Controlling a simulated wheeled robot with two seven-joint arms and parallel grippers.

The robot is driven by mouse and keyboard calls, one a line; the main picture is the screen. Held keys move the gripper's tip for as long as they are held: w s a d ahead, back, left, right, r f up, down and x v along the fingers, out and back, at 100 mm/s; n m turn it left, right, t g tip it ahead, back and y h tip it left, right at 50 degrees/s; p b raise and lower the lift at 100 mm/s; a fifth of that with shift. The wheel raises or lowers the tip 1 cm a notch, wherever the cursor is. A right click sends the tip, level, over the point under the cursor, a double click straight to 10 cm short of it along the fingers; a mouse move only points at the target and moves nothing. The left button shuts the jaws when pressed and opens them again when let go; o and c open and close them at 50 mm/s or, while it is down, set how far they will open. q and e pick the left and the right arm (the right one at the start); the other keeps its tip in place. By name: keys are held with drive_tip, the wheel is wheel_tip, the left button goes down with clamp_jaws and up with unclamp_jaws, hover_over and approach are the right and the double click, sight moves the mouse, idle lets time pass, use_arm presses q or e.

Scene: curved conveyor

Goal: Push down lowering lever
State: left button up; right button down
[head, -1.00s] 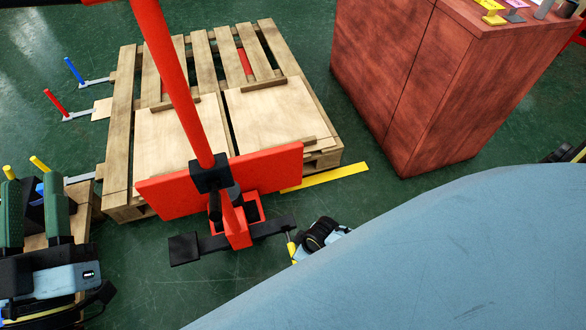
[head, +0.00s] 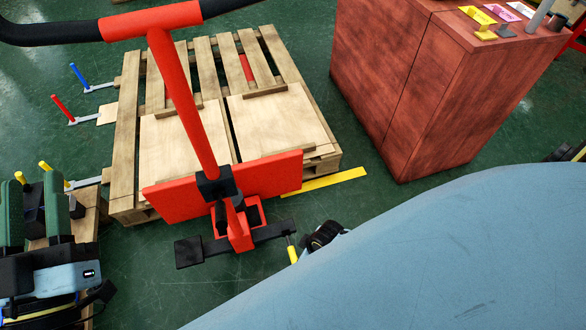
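A red pallet jack (head: 187,120) stands in front of a wooden pallet, with a black-gripped handlebar (head: 60,32) at the top of its red shaft. At its base a black pedal (head: 188,251) sticks out to the left. A small lever with a yellow grip (head: 292,252) sits at the base's right end; I cannot tell which part is the lowering lever. My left gripper (head: 36,212) is at the lower left, its two green fingers apart, well left of the jack and touching no part of it. My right gripper is not clearly visible; a large blue-grey shape covers the lower right.
The wooden pallet (head: 124,175) lies behind the jack. A reddish wooden cabinet (head: 440,105) stands at the right. Red and blue pegs (head: 62,108) stand at the left, with yellow pegs near my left gripper. A black part (head: 325,234) shows beside the yellow-gripped lever.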

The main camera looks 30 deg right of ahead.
drive_tip(key=shift+w+p+v, duration=0.15)
drive_tip(key=shift+p+v, duration=0.7)
drive_tip(key=shift+v, duration=0.1)
drive_tip(key=shift+w+p+v, duration=0.1)
drive_tip(key=shift+p+v, duration=0.7)
drive_tip(key=shift+v, duration=0.2)
